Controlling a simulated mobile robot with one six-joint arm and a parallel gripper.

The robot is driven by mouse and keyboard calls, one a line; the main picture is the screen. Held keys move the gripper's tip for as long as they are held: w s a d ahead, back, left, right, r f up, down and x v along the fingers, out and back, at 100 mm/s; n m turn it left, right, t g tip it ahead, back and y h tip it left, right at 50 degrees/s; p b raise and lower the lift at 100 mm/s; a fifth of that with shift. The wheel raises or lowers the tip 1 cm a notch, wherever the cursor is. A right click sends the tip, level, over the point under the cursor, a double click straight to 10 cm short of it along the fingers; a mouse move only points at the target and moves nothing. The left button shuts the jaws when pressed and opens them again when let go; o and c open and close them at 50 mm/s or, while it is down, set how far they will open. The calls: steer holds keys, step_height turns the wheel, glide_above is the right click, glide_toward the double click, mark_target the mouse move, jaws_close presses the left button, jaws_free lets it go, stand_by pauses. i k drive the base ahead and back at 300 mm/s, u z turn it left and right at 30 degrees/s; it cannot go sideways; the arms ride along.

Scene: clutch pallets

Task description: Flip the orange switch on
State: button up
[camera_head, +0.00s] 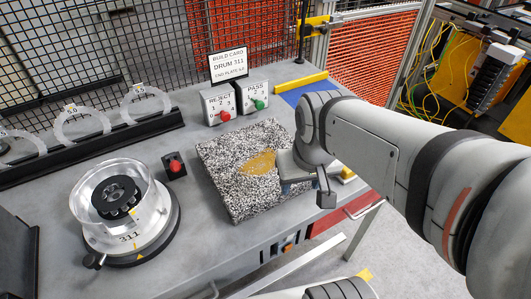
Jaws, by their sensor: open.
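The orange switch (287,248) is small and sits in a dark panel on the front face of the workbench, below the front edge. Its on or off position is too small to tell. My gripper (307,192) is open, above the bench's front edge, up and slightly right of the switch. It appears apart from the switch. My arm reaches in from the right and hides part of the bench's right side.
A speckled block (225,165) with an ochre patch lies left of my gripper. A round drum fixture (130,245) marked 311 stands front left. A red button box (174,167), REJECT box (217,103) and PASS box (251,97) stand behind. A silver rail (303,270) crosses below the switch.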

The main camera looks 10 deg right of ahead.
mark_target(287, 248)
steer(key=u, duration=0.2)
steer(key=k, duration=0.4)
steer(key=z, duration=1.3)
steer(key=k, duration=1.85)
steer(key=u, duration=0.4)
steer(key=i, duration=1)
steer(key=u, duration=0.1)
